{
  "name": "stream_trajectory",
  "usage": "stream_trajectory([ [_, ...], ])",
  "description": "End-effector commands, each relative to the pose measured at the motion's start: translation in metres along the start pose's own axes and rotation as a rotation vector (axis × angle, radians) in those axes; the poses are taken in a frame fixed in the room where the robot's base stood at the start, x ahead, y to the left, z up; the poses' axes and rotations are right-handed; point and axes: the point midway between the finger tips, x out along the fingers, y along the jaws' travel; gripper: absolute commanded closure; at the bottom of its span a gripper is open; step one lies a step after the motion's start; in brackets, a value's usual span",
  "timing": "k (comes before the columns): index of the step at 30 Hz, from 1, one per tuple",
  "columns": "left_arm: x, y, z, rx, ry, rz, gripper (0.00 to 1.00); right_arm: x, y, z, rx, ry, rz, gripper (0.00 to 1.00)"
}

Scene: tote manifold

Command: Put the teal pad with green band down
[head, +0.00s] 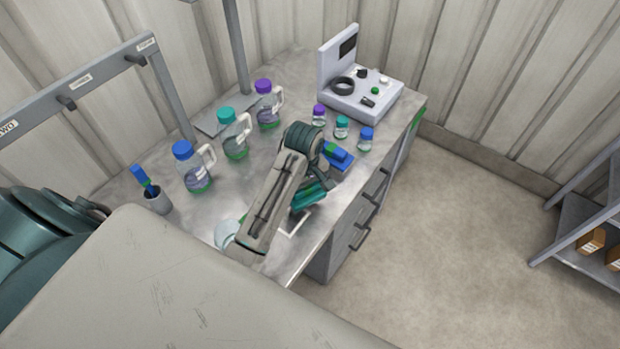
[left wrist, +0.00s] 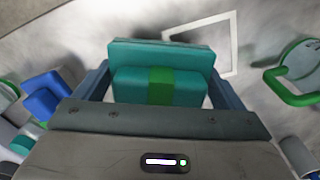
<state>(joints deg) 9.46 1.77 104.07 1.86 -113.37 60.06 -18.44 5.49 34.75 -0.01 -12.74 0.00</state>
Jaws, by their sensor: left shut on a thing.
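The teal pad with green band (left wrist: 160,87) is between the two fingers of my left gripper (left wrist: 157,92) in the left wrist view. A wider teal part shows just behind the green-banded part. In the head view, the teal pad (head: 313,191) shows partly behind my left arm, over the front part of the bench, with my left gripper (head: 306,197) shut on it. A white square outline (left wrist: 233,45) on the bench top lies just beyond the pad. It also shows in the head view (head: 293,226), partly hidden by the arm. Whether the pad touches the bench is unclear. My right gripper is not in view.
A blue block (head: 341,160) with green on it stands close to the gripper. Several capped bottles (head: 236,146) and small jars (head: 341,128) stand behind. A grey instrument (head: 362,98) is at the back. A pale round item (head: 226,234) lies left of the outline.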

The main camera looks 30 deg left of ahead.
Motion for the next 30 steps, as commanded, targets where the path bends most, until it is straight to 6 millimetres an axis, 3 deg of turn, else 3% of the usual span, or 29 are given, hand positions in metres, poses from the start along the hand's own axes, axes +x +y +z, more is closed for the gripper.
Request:
stream_trajectory([
  [1, -0.006, 0.009, -0.011, -0.001, 0.001, -0.003, 0.28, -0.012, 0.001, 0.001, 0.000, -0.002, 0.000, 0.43],
  [6, -0.001, 0.031, -0.034, -0.001, -0.001, -0.002, 0.28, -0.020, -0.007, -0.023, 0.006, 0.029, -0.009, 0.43],
  [11, 0.003, 0.040, -0.043, 0.000, 0.000, -0.001, 0.28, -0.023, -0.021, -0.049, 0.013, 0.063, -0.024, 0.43],
  [14, 0.002, 0.045, -0.049, 0.000, 0.000, -0.002, 0.28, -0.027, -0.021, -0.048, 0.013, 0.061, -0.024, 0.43],
  [22, 0.037, 0.044, -0.048, 0.001, -0.002, -0.002, 0.28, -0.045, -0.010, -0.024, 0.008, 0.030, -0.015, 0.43],
  [30, 0.040, 0.044, -0.048, 0.001, -0.001, 0.000, 0.28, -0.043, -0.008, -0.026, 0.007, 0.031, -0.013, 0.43],
])
